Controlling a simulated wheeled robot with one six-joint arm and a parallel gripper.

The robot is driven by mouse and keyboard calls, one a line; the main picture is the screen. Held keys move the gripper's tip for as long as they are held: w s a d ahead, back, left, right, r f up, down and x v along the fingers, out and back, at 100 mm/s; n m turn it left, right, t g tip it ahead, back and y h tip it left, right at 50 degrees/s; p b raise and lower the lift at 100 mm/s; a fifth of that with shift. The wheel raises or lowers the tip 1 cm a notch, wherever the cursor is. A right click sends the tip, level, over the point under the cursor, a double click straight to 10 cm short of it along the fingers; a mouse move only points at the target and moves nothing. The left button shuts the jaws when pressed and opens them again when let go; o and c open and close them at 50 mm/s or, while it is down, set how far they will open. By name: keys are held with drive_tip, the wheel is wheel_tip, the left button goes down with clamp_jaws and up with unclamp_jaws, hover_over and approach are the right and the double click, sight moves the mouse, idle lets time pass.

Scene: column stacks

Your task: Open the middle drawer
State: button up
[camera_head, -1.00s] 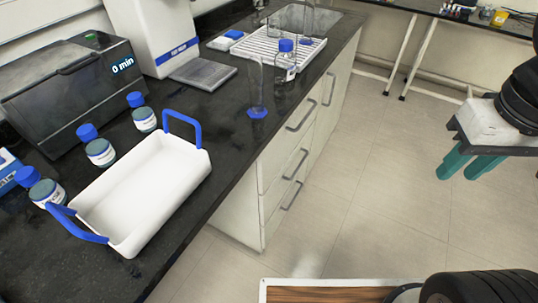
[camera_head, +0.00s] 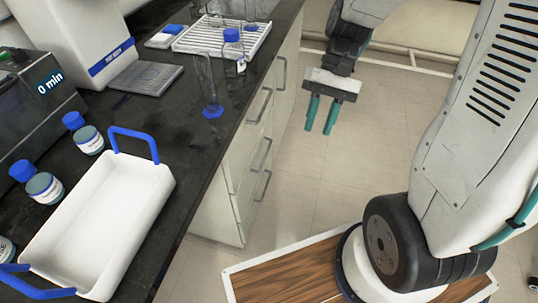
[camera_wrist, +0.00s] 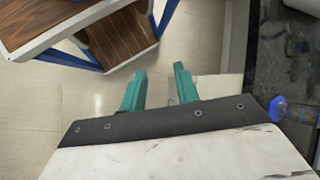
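The white cabinet under the dark counter has a stack of three drawers with grey bar handles. The middle drawer's handle (camera_head: 262,154) sits between the top drawer's handle (camera_head: 260,105) and the bottom drawer's handle (camera_head: 262,185). All three fronts look flush and closed. My gripper (camera_head: 318,131) hangs over the floor to the right of the drawer fronts, apart from the handles, with green fingers pointing down. In the wrist view its fingers (camera_wrist: 160,70) are spread with nothing between them. The middle handle cannot be made out in the wrist view.
The dark counter (camera_head: 190,130) carries a white tray (camera_head: 105,215) with blue handles, blue-capped jars (camera_head: 88,138), a glass cylinder (camera_head: 212,110) near its edge and a capped bottle (camera_head: 235,55). A cabinet door handle (camera_head: 282,72) lies farther back. The floor (camera_head: 345,170) before the drawers is clear.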

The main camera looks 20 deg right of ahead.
drive_tip(key=w+f+m+t+y, duration=0.2)
drive_tip(key=w+f+t+y, duration=0.3)
drive_tip(key=f, duration=0.8)
drive_tip(key=w+d+f+m+t+y, duration=0.1)
drive_tip(key=w+f+m+t, duration=0.1)
drive_tip(key=w+f, duration=0.8)
drive_tip(key=w+f+m+t+y, duration=0.2)
drive_tip(key=w+f+t+y, duration=0.15)
drive_tip(key=f, duration=1.35)
drive_tip(key=w+a+f+n+t+h, duration=0.1)
drive_tip(key=w+a+f+t+h, duration=0.1)
drive_tip(key=w, duration=0.6)
drive_tip(key=shift+w+a+f+n+t, duration=0.2)
drive_tip(key=shift+a+f+n+t, duration=0.2)
drive_tip(key=shift+a+f+t, duration=0.35)
drive_tip(key=shift+d+r, duration=0.15)
drive_tip(key=shift+d, duration=0.1)
clamp_jaws()
